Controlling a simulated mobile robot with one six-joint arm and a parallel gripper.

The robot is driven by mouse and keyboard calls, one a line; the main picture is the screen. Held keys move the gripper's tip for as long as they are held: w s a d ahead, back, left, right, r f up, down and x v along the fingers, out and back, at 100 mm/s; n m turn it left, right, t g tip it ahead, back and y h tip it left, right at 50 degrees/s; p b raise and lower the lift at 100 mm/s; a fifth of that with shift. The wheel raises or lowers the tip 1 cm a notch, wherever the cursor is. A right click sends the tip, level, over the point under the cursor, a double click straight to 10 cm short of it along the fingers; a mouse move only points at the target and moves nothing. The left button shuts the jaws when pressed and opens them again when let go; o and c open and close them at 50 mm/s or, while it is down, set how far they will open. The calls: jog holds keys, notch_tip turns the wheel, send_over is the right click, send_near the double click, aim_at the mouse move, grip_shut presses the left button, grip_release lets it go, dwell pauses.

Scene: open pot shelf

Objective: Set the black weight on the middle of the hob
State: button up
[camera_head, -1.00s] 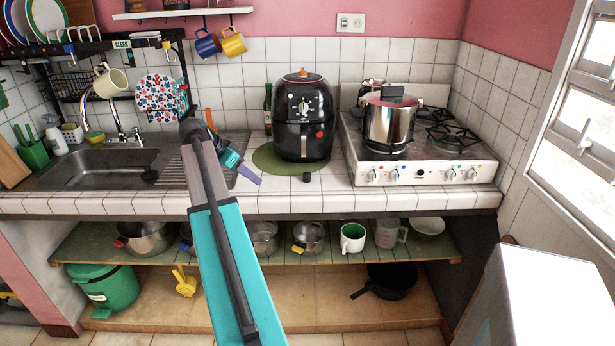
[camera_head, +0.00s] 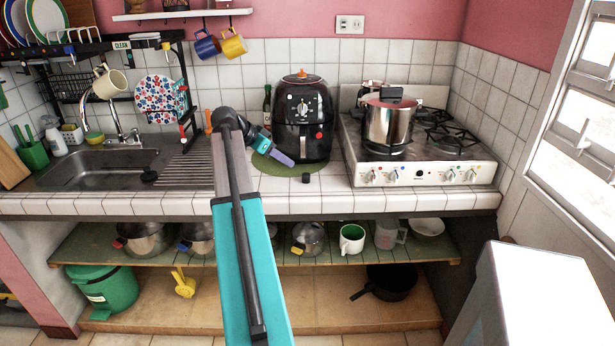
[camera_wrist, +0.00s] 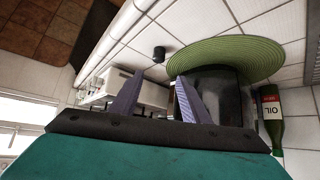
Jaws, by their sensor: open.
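The black weight (camera_head: 306,178), a small dark cylinder, stands on the white tiled counter in front of the air fryer. It also shows in the wrist view (camera_wrist: 159,53), beyond the fingertips and roughly between them. The hob (camera_head: 420,172) is white, with black grates, at the right of the counter. A steel pot (camera_head: 388,125) with a black piece on its lid stands on its left part. My gripper (camera_head: 288,160) is above the counter, left of the weight and apart from it. In the wrist view its two purple fingers (camera_wrist: 158,82) are spread and empty.
The black air fryer (camera_head: 303,120) stands on a green round mat (camera_head: 268,165) just behind my gripper. An oil bottle (camera_wrist: 271,120) is beside it. A second steel vessel (camera_head: 372,86) stands behind the pot. The counter front between mat and hob is clear.

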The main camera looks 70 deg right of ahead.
jog(key=p, duration=0.1)
send_near(304, 174)
jog(key=x, duration=0.4)
jog(key=shift+d+r, duration=0.15)
jog(key=shift+r, duration=0.05)
jog(key=shift+s+f, duration=0.1)
jog(key=shift+f, duration=0.05)
jog(key=shift+d, duration=0.1)
jog(key=shift+a+f+p+x, duration=0.1)
jog(key=shift+p+x, duration=0.4)
jog(key=shift+x, duration=0.75)
jog(key=shift+a+f+p+x, duration=0.1)
jog(key=shift+p+x, duration=0.4)
jog(key=shift+x, duration=0.75)
grip_shut()
